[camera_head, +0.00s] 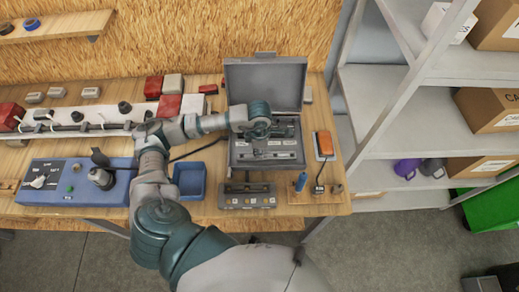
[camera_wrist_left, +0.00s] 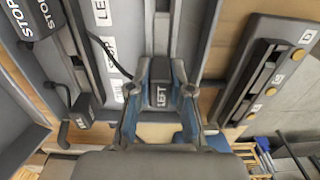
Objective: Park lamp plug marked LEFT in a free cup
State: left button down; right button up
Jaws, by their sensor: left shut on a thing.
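The dark lamp plug (camera_wrist_left: 160,96) marked LEFT is between the fingers of my left gripper (camera_wrist_left: 162,82) in the wrist view, shut on it. In the head view my left gripper (camera_head: 262,128) is over the open grey case (camera_head: 238,150), and hides the plug. I cannot tell which cups are free. My right gripper is not in view.
A dark slotted block (camera_head: 247,196) with yellow dots stands in front of the case; its marks C and D show in the wrist view (camera_wrist_left: 268,75). A blue tray (camera_head: 190,180) is left of it. An orange device (camera_head: 324,144) is right. The case lid (camera_head: 265,82) stands open behind.

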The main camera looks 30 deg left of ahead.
pick_arm(q)
jog(key=shift+f+b, duration=0.35)
jog(key=shift+f, duration=0.1)
jog(key=c, duration=0.6)
grip_release()
jog(key=shift+r, duration=0.2)
jog(key=shift+r+p, duration=1.9)
jog(key=shift+r, duration=1.5)
jog(key=shift+s+f, duration=0.1)
